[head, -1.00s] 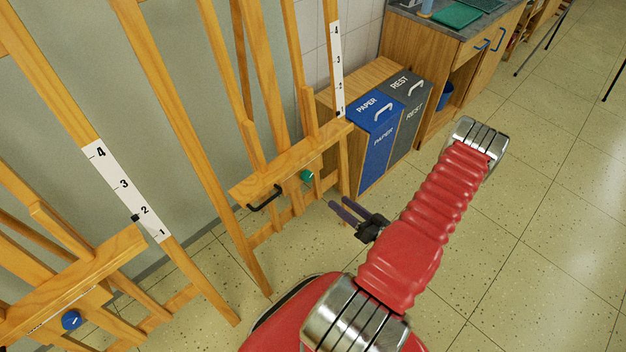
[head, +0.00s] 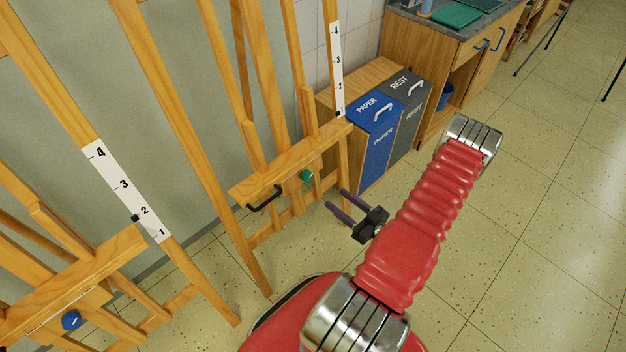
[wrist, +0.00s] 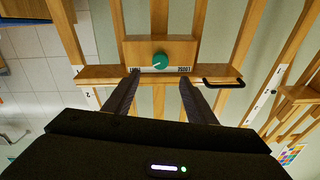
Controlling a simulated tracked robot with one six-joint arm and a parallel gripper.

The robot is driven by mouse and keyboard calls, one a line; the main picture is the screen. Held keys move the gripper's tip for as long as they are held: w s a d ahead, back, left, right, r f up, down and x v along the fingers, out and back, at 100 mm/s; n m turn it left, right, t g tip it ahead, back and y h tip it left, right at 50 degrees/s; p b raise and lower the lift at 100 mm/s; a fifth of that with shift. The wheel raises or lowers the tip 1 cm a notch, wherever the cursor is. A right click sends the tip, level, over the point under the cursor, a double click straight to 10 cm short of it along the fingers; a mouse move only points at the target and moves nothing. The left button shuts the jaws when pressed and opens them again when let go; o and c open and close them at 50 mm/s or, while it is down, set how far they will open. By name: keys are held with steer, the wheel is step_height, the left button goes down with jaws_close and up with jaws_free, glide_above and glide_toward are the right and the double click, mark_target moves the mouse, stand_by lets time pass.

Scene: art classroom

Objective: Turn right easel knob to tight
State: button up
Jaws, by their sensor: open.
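The right easel (head: 290,160) is wooden and carries a green knob (head: 306,175) below its ledge. In the wrist view, the green knob (wrist: 159,60) has a pale pointer mark, and a white strip with lettering too small to read beside it. My gripper (head: 334,197) is open and empty, to the right of the knob and slightly below it in the head view. In the wrist view, the two dark fingers of my gripper (wrist: 159,76) are apart, with the knob framed between and beyond their tips. No contact with the knob shows.
A black handle (head: 264,199) juts from the right easel's ledge, left of the knob. A left easel with a blue knob (head: 71,320) stands nearer. Blue paper (head: 372,140) and grey rest (head: 406,115) bins stand behind. The floor at right is clear.

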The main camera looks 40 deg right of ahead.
mark_target(310, 178)
steer(key=shift+w+a, duration=0.2)
steer(key=shift+w, duration=3)
steer(key=shift+w+a, duration=0.2)
steer(key=shift+w, duration=2.95)
steer(key=shift+c, duration=0.5)
steer(key=c, duration=0.9)
